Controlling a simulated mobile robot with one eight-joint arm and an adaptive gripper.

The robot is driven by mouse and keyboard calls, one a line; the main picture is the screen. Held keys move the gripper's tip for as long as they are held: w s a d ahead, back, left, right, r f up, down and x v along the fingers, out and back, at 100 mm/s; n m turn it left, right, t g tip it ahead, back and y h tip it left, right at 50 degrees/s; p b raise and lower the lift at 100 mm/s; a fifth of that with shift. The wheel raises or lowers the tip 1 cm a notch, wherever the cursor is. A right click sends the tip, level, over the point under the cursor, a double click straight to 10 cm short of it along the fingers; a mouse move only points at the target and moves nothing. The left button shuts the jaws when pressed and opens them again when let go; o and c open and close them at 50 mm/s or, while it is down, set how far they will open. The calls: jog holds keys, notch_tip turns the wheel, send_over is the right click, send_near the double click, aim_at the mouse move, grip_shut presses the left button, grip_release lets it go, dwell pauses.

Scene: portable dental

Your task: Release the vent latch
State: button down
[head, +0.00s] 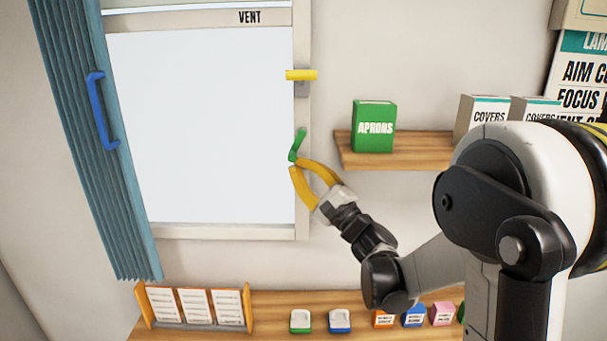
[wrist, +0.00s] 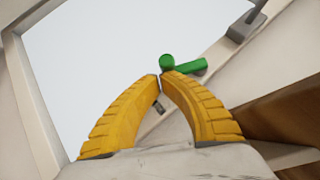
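The vent window (head: 200,125) has a pale pane in a light frame, with "VENT" printed on its top bar. A green lever (head: 298,145) is on the right side of the frame, tilted, its upper end leaning right. It also shows in the wrist view (wrist: 188,67), just beyond my fingertips. A yellow lever (head: 301,75) lies level higher on the same side. Neither lever is labelled as the latch. My gripper (head: 295,167) has its yellow fingertips together at the green lever's lower end. In the wrist view the tips (wrist: 160,75) meet with nothing seen between them; I cannot tell whether they touch the lever.
A wooden shelf (head: 395,158) with a green aprons box (head: 374,127) is right of the window. A blue curtain (head: 95,130) with a blue handle hangs at left. A lower counter (head: 270,328) holds a card rack (head: 195,306) and several small coloured items.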

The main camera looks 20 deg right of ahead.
jog(key=shift+w+a+r+b, duration=0.2)
jog(key=shift+a, duration=0.35)
jog(key=shift+w+a+r+b, duration=0.15)
jog(key=shift+a+b, duration=0.1)
jog(key=shift+a, duration=0.3)
jog(key=shift+w+a+r+b, duration=0.2)
jog(key=shift+a, duration=0.35)
jog(key=shift+r, duration=0.1)
